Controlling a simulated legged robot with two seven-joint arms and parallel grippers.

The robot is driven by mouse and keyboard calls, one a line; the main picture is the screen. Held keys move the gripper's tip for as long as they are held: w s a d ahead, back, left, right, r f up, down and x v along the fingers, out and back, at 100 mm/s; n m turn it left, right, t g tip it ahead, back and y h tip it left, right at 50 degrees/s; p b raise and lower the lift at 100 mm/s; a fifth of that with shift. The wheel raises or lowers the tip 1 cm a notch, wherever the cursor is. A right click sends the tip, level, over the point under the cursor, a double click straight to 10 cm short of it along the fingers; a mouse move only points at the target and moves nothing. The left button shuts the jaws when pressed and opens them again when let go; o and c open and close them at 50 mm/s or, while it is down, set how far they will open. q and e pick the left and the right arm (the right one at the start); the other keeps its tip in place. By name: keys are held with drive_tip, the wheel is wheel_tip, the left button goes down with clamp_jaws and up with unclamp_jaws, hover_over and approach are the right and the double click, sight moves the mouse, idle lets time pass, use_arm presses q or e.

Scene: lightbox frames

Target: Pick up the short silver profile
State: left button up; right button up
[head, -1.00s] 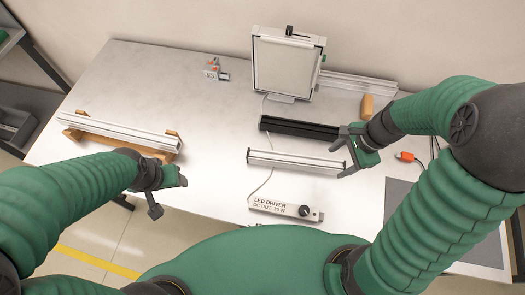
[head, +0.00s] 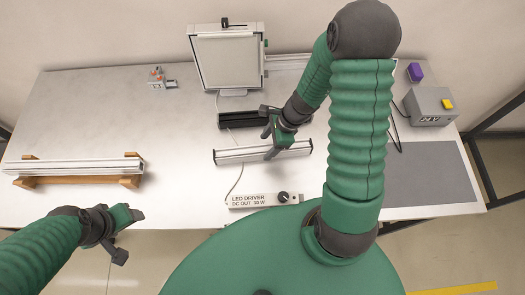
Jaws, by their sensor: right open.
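The short silver profile (head: 237,155) lies on the table in the middle of the head view, in front of the black profile (head: 237,119). My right gripper (head: 269,143) is open at the short silver profile, a little right of its middle. One finger shows in front of the bar and hides a bit of it; whether the fingers touch it I cannot tell. My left gripper (head: 128,235) is open and empty, off the table's front edge at lower left.
A long silver profile (head: 75,167) rests on a wooden stand (head: 130,182) at left. The LED driver (head: 260,200) lies in front, with a cable. A framed panel (head: 230,62) stands behind. A grey box (head: 430,106) and grey mat (head: 430,172) are at right. The table's left-centre is clear.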

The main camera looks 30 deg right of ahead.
sight(264, 148)
drive_tip(key=x, duration=0.3)
drive_tip(key=shift+a, duration=0.1)
drive_tip(key=shift+w+f, duration=0.15)
drive_tip(key=shift+f, duration=0.2)
drive_tip(key=shift+r, duration=0.1)
clamp_jaws()
